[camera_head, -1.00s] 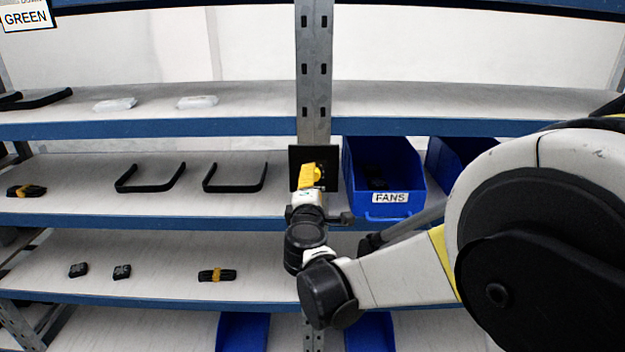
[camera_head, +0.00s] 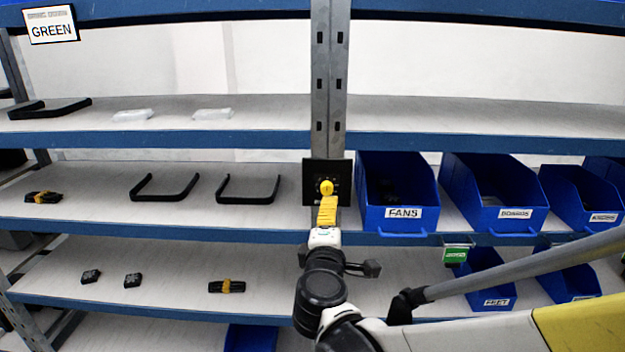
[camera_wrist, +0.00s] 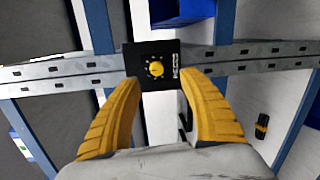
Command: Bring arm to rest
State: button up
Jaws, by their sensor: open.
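My gripper (camera_head: 328,212) has yellow fingers and is in front of the shelf's middle upright in the head view. In the wrist view my gripper (camera_wrist: 165,115) is open, its two fingers spread with nothing between them. Beyond the fingertips is a black panel (camera_wrist: 140,58) with a round yellow knob (camera_wrist: 155,68), fixed on the metal upright. The same black panel (camera_head: 312,185) and yellow knob (camera_head: 326,187) show in the head view just above the fingers. The fingers look apart from the knob in the wrist view.
A blue bin marked FANS (camera_head: 403,222) stands right of the panel, with another blue bin (camera_head: 500,225) beside it. Black handles (camera_head: 248,198) lie on the shelf to the left. A black and yellow item (camera_head: 227,287) lies on the lower shelf. Blue shelf edges (camera_head: 150,232) run across.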

jog(key=s+d+f+m+g+h, duration=0.1)
jog(key=s+d+f+m+g, duration=0.15)
jog(key=s+d+m, duration=0.35)
jog(key=s+d+f+m+g, duration=0.2)
jog(key=s+d+m+g, duration=0.25)
jog(key=d, duration=0.45)
jog(key=s+f+m+g+y, duration=0.1)
jog(key=s+f+m, duration=0.1)
jog(key=s, duration=0.5)
jog(key=s+a+f+m+g+y, duration=0.1)
jog(key=s+f+m+y, duration=0.1)
jog(key=s+m, duration=0.3)
jog(key=shift+s+a+f+g+y, duration=0.2)
jog(key=shift+s+g+y, duration=0.1)
jog(key=shift+s, duration=0.7)
